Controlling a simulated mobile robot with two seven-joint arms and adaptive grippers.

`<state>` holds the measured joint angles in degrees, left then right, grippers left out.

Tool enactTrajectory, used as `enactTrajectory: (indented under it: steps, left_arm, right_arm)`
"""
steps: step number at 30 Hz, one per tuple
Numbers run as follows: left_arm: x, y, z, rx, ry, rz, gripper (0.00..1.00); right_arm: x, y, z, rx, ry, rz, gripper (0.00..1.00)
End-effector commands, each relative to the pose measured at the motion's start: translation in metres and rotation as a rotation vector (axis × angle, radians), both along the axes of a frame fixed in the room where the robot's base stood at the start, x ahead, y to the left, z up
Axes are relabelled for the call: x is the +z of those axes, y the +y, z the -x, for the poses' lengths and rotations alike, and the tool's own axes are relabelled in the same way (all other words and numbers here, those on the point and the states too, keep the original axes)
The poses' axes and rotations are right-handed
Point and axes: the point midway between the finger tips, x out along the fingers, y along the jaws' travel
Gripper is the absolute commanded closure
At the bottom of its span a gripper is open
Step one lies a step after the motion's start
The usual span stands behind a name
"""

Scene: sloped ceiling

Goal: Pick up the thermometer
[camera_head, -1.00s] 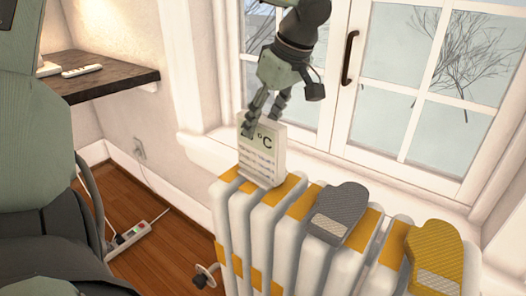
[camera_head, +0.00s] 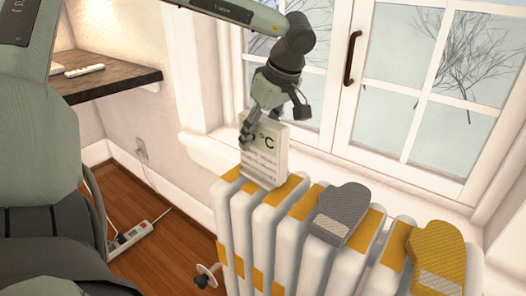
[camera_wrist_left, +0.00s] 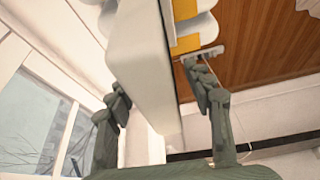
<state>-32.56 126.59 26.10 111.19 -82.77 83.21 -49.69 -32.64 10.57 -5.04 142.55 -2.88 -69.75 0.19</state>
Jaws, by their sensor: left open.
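The thermometer (camera_head: 266,162) is a pale flat panel with a "°C" mark, standing upright on the far left end of the radiator. My left gripper (camera_head: 248,128) is at its upper left part, its fingers partly covering the panel's face. In the left wrist view the thermometer (camera_wrist_left: 147,70) shows edge-on between the two fingers of the open left gripper (camera_wrist_left: 163,97). One finger is close to its left side, and a gap shows between it and the other finger. My right gripper is not in view.
The white and yellow radiator (camera_head: 290,222) stands below the window (camera_head: 420,80). A grey mitten (camera_head: 341,208) and a yellow mitten (camera_head: 436,255) lie on it. A dark shelf (camera_head: 110,84) is at left, and a power strip (camera_head: 133,234) lies on the wooden floor.

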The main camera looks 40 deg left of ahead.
Motion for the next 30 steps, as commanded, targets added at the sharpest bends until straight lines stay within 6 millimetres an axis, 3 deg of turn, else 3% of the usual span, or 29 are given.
enactTrajectory:
  steps: [20,30]
  left_arm:
    - [-0.0034,-0.0001,-0.0001,0.0,0.0,0.0,0.48]
    - [-0.0035,-0.0001,-0.0001,0.0,0.0,0.0,0.91]
  right_arm:
    - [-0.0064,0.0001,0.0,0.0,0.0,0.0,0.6]
    - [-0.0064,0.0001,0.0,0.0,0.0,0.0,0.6]
